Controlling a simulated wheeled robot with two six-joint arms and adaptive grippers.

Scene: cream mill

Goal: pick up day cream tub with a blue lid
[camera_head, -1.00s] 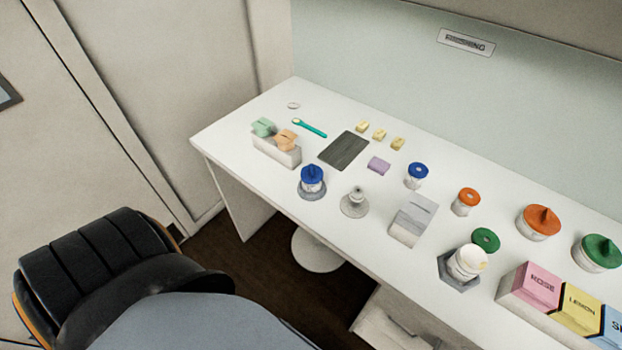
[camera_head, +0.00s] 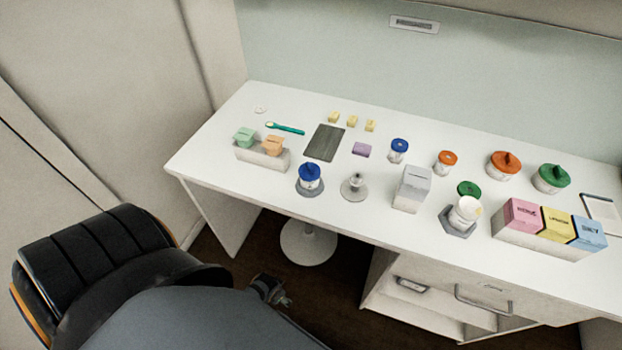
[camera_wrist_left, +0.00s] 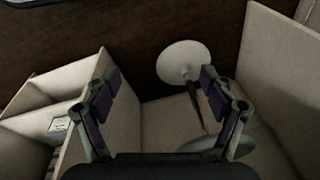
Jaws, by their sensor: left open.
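Two white tubs with blue lids stand on the white table. The other blue-lidded tub (camera_head: 310,179) has a knobbed lid and stands on a grey base near the front edge. I cannot read which is day cream. My left gripper (camera_head: 272,290) is low in front of the table, below its top and away from both tubs. In the left wrist view the left gripper (camera_wrist_left: 158,82) is open and empty, over the floor. My right gripper is not in view.
Near the small tub are an orange-lidded tub (camera_head: 446,162), a grey box (camera_head: 412,188) and a purple block (camera_head: 361,149). An open white tub (camera_head: 466,211) stands at the front right. The table's front edge (camera_head: 350,225) lies between my left gripper and the tubs.

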